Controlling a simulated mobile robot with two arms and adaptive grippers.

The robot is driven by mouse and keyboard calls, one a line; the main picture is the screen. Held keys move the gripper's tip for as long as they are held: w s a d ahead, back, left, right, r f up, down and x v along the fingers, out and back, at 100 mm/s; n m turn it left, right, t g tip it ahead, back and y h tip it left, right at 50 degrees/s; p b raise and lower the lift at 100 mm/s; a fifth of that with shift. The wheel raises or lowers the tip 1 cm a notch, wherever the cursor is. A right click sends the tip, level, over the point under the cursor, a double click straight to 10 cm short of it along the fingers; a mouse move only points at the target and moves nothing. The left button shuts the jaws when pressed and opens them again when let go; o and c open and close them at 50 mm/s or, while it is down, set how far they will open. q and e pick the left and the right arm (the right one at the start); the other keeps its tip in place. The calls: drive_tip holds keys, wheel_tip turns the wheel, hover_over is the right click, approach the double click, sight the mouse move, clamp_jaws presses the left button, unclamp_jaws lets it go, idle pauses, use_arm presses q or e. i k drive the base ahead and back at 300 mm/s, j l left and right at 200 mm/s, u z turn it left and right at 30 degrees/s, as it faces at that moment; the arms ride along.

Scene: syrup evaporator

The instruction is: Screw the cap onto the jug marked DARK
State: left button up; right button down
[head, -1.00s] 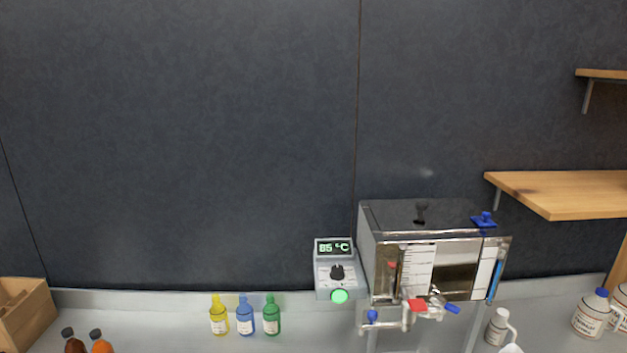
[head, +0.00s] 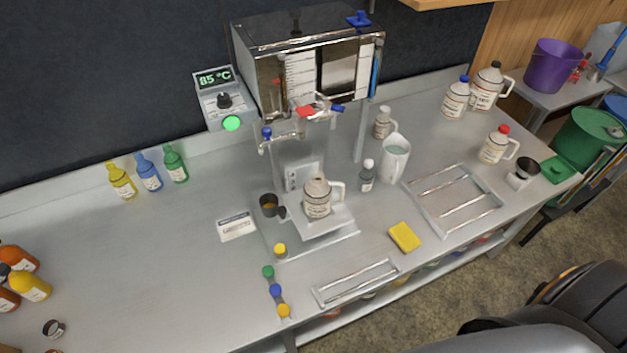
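A pale jug (head: 317,199) with a handle and label stands upright on a platform under the evaporator's spout; its label is too small to read. More jugs stand at the right: one with a blue cap (head: 456,98), one with a dark top (head: 487,90) and one with a red cap (head: 494,147). I cannot tell which is marked DARK. Loose coloured caps lie near the front edge: yellow (head: 280,249), green (head: 268,271), blue (head: 275,290) and orange (head: 284,311). Neither of my grippers shows.
The steel evaporator (head: 260,72) stands at the back, beside a controller (head: 222,100) reading 85 °C. A white pitcher (head: 394,160), a wire rack tray (head: 440,222) and a yellow sponge (head: 404,237) are right of the platform. The left-centre counter is mostly clear.

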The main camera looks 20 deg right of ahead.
sight(317, 202)
drive_tip(key=z, duration=2.25)
drive_tip(key=j+u, duration=0.1)
drive_tip(key=u, duration=0.35)
drive_tip(key=j+u, duration=0.1)
drive_tip(key=u, duration=0.35)
drive_tip(key=j+u, duration=0.15)
drive_tip(key=u, duration=0.25)
drive_tip(key=i+l, duration=0.1)
drive_tip(key=l, duration=0.3)
drive_tip(key=i+l, duration=0.15)
drive_tip(key=l, duration=0.25)
drive_tip(key=i+l, duration=0.1)
drive_tip(key=l, duration=0.25)
drive_tip(key=i+l, duration=0.1)
drive_tip(key=l, duration=0.3)
drive_tip(key=i+l, duration=0.15)
drive_tip(key=l, duration=0.25)
drive_tip(key=i+l, duration=0.1)
drive_tip(key=l, duration=0.3)
drive_tip(key=i+l, duration=0.1)
drive_tip(key=l, duration=0.25)
drive_tip(key=i+l, duration=0.15)
drive_tip(key=l, duration=0.25)
